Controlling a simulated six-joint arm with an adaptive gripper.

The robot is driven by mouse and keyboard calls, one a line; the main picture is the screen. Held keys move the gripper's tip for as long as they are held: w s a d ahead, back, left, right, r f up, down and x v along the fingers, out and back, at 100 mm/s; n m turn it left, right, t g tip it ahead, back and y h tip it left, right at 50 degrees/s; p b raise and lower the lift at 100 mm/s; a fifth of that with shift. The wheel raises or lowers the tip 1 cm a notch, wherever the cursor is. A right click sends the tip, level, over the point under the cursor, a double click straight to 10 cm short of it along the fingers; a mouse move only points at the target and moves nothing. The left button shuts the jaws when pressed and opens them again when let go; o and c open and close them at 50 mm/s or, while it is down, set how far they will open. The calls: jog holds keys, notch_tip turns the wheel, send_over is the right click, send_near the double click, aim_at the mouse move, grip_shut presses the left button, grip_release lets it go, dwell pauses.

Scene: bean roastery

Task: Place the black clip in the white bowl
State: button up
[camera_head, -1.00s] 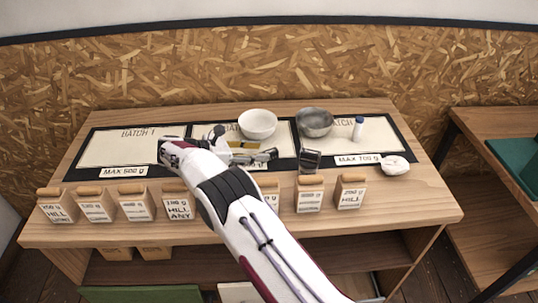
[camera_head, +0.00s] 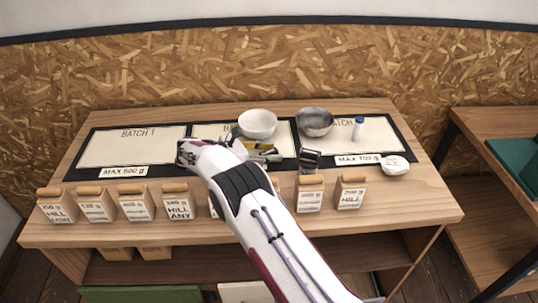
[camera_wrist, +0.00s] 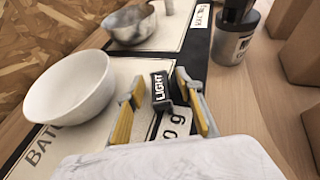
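The black clip (camera_wrist: 160,90), marked LIGHT, lies on the batch mat in the wrist view. It is between the two yellow-padded fingers of my gripper (camera_wrist: 162,84), which are spread with some gap around it. The white bowl (camera_wrist: 68,88) stands upright to the left of the gripper in the wrist view, and its visible inside is empty. In the head view, the white bowl (camera_head: 257,124) stands just behind my gripper (camera_head: 266,154). There the clip is hard to make out among the fingers.
A metal bowl (camera_head: 315,122) stands right of the white bowl. A dark jar (camera_head: 310,160) stands right of my gripper. Several labelled bags (camera_head: 137,205) line the table's front. A small bottle (camera_head: 358,128) and a white scoop (camera_head: 395,166) are at the right. The left mat (camera_head: 130,148) is clear.

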aim_at(270, 151)
jog(key=shift+d, duration=0.1)
dwell(0.4)
jog(key=c, duration=0.9)
jog(key=shift+r, duration=4.95)
